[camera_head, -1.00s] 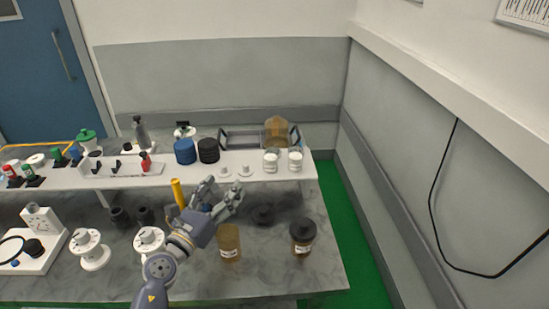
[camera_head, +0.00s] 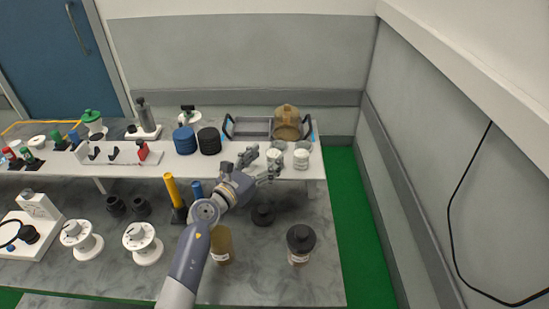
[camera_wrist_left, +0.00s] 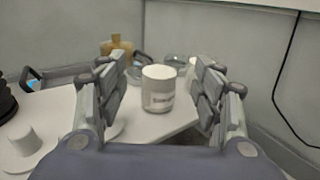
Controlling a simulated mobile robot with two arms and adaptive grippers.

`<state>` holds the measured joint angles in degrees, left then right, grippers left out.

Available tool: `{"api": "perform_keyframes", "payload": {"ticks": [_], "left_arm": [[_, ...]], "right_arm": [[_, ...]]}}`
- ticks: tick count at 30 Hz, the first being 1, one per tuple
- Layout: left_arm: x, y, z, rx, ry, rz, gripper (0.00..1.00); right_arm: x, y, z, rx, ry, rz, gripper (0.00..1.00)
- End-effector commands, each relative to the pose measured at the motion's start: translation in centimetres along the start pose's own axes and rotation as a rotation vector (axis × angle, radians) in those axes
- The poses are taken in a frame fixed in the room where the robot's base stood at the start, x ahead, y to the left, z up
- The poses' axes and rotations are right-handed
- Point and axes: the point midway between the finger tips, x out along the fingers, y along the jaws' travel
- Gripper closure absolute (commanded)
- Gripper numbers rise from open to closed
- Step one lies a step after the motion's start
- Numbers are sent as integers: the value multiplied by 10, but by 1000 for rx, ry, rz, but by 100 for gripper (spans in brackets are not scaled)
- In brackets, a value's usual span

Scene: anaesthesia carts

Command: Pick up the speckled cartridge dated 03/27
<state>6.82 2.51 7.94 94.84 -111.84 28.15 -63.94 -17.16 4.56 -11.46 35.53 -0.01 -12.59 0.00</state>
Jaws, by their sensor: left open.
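Two pale, lidded cartridges stand upright near the right end of the white shelf (camera_head: 225,170): a left one (camera_head: 276,153) and a right one (camera_head: 301,158). Their date labels and speckling are too small to read. My left gripper (camera_head: 262,161) is open just in front of the left cartridge. In the left wrist view, a pale cartridge (camera_wrist_left: 158,87) with a blurred grey label stands ahead, in the gap between the open fingers of the left gripper (camera_wrist_left: 160,78). Another pale cartridge (camera_wrist_left: 193,68) is partly hidden behind the right-hand finger. My right gripper is not in view.
Behind the cartridges are a dark-handled tray (camera_head: 252,127) and an amber jar (camera_head: 287,121). Blue (camera_head: 185,139) and black (camera_head: 209,140) ribbed cylinders stand left. Below are an amber bottle (camera_head: 222,246), a dark-lidded jar (camera_head: 300,243) and a yellow cylinder (camera_head: 172,188).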

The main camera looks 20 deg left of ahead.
Motion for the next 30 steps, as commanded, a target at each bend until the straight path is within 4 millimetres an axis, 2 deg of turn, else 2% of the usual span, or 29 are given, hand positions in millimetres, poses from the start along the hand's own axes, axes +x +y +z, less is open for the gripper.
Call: {"api": "perform_keyframes", "payload": {"ticks": [9,19,20,26,27,30], "left_arm": [[40,0,-5,-2,-3,2,39],[47,0,-6,-1,-1,1,39],[47,0,-6,-1,-1,1,41],[47,0,-7,-1,-1,1,87],[47,0,-7,-1,-1,1,90],[47,0,-6,-1,-2,1,90]], "right_arm": [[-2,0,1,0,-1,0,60],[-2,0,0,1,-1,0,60],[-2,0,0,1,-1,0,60],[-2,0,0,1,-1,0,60],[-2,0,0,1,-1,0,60],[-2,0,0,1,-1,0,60]]}}
